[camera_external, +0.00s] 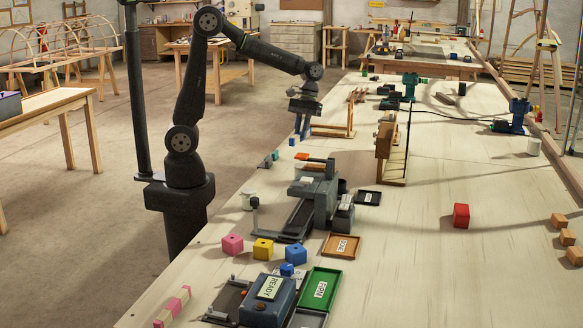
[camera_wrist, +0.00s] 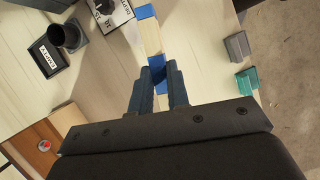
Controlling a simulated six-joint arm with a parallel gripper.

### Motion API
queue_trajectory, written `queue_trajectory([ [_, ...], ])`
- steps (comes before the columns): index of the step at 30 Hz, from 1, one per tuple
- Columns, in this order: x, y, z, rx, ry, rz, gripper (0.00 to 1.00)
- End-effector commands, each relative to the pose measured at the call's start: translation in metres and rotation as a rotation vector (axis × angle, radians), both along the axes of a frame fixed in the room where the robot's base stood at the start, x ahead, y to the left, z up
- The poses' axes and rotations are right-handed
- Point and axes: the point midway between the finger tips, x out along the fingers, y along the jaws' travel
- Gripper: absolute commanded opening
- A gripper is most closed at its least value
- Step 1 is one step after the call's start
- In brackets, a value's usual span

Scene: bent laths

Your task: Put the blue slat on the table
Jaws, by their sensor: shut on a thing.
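My gripper (camera_external: 303,122) hangs fingers down over the far left edge of the long pale table (camera_external: 440,260). In the wrist view my gripper (camera_wrist: 160,82) is closed around the blue slat (camera_wrist: 151,38), a narrow wood-coloured strip with blue bands at its end and between the fingers. The slat points away from my gripper over the tabletop (camera_wrist: 200,30). Its near part is hidden by the fingers and palm. In the external view only a small blue end (camera_external: 293,141) shows below the fingers. I cannot tell whether the slat touches the table.
Grey (camera_wrist: 237,46) and green (camera_wrist: 247,80) blocks lie right of the slat, near the table edge and floor. A black tray (camera_wrist: 48,58) is at left. A grey machine (camera_external: 316,190), coloured cubes (camera_external: 263,248) and a pink-striped slat (camera_external: 172,306) are nearer the camera.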

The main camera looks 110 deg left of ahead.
Motion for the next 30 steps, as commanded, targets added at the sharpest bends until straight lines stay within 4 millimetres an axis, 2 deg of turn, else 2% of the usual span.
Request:
queue_trajectory([
  [1,0.001,0.001,0.015,0.003,-0.008,0.000,0.00],
  [11,0.001,0.001,0.101,0.004,-0.007,-0.001,0.00],
  [20,0.029,-0.055,0.094,0.001,-0.002,0.011,0.00],
  [26,0.050,-0.118,0.091,0.002,-0.001,0.029,0.00],
  [30,0.060,-0.171,0.090,0.001,-0.002,0.045,0.00],
])
